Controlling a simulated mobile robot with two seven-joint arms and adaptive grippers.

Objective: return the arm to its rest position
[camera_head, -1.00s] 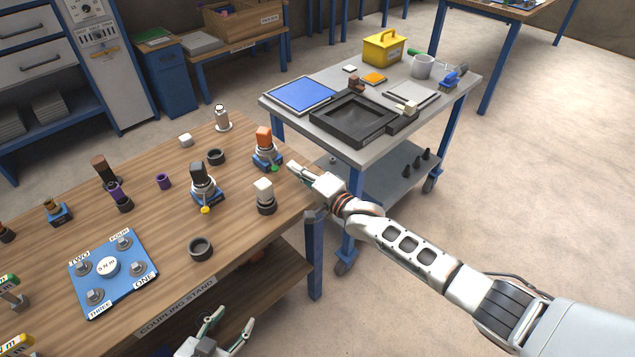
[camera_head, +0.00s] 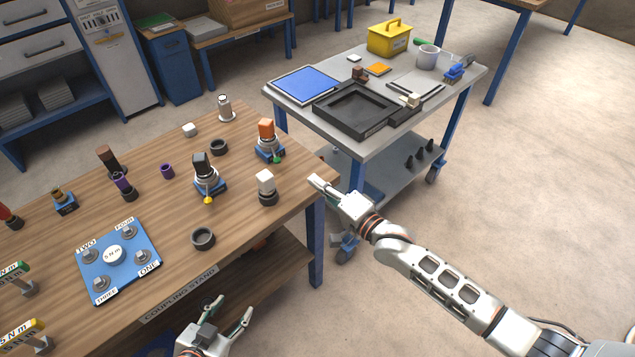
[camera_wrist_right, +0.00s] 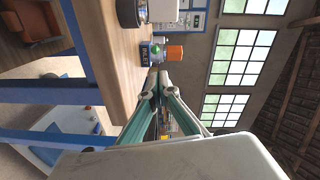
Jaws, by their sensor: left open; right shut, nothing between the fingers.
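My right arm comes in from the lower right of the head view. Its gripper (camera_head: 318,183) is shut and empty, just off the right corner of the wooden table (camera_head: 225,265). In the right wrist view the fingers of this gripper (camera_wrist_right: 159,78) meet at their tips with nothing between them. My left gripper (camera_head: 229,312) is open and empty at the bottom of the head view, in front of the table's front edge. The orange-topped part (camera_head: 266,131) and the white-topped part (camera_head: 265,184) stand on the table, to the left of the right gripper and apart from it.
The grey cart (camera_head: 440,103) stands behind my right arm, with a black tray (camera_head: 356,111), a blue panel (camera_head: 305,84) and a yellow box (camera_head: 390,38). A blue plate (camera_head: 141,270) lies on the table among several parts. Open floor (camera_head: 550,180) is on the right.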

